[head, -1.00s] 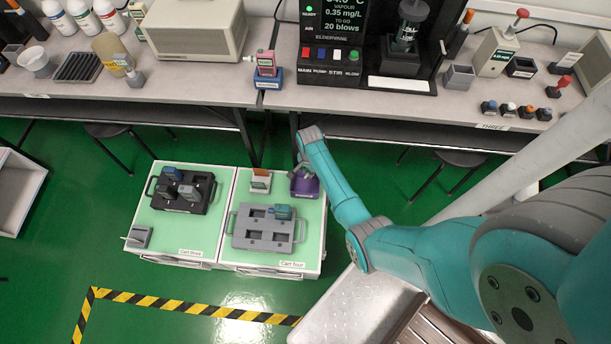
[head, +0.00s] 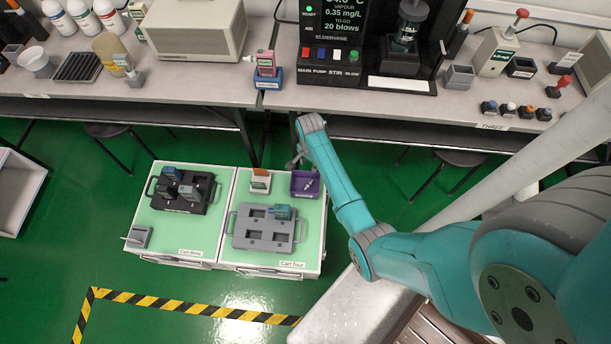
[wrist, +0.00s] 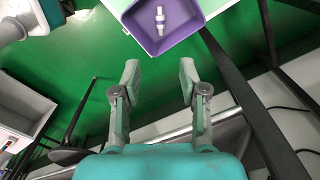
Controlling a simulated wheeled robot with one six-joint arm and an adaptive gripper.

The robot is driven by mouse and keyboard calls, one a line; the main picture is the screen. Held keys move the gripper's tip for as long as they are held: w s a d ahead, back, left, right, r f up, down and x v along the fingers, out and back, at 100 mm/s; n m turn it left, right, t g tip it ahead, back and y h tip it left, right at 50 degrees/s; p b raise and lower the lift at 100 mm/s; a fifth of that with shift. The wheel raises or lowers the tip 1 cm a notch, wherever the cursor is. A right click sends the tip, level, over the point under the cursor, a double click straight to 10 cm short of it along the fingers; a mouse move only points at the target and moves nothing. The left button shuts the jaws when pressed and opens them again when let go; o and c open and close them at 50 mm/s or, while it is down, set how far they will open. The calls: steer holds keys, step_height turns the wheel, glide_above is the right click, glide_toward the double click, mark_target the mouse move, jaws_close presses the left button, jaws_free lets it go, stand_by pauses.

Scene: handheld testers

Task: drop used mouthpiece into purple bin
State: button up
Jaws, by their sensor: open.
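The purple bin (head: 304,184) stands at the back right corner of the cart four top. A small white mouthpiece (wrist: 160,18) lies inside it, on the bin floor; in the wrist view the bin (wrist: 178,45) is at the top. The mouthpiece also shows as a pale piece in the head view (head: 308,183). My gripper (wrist: 159,82) is open and empty, with its two fingers apart and clear of the bin. In the head view my gripper (head: 296,162) is above and behind the bin, near the bench edge.
A grey rack (head: 265,240) with one teal tester (head: 283,212) and an orange-and-white device (head: 261,181) sit on cart four. Cart three (head: 178,240) holds a black rack with several testers. The bench edge and stool (head: 448,160) are near my arm.

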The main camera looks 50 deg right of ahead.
steer(key=shift+r, duration=2.65)
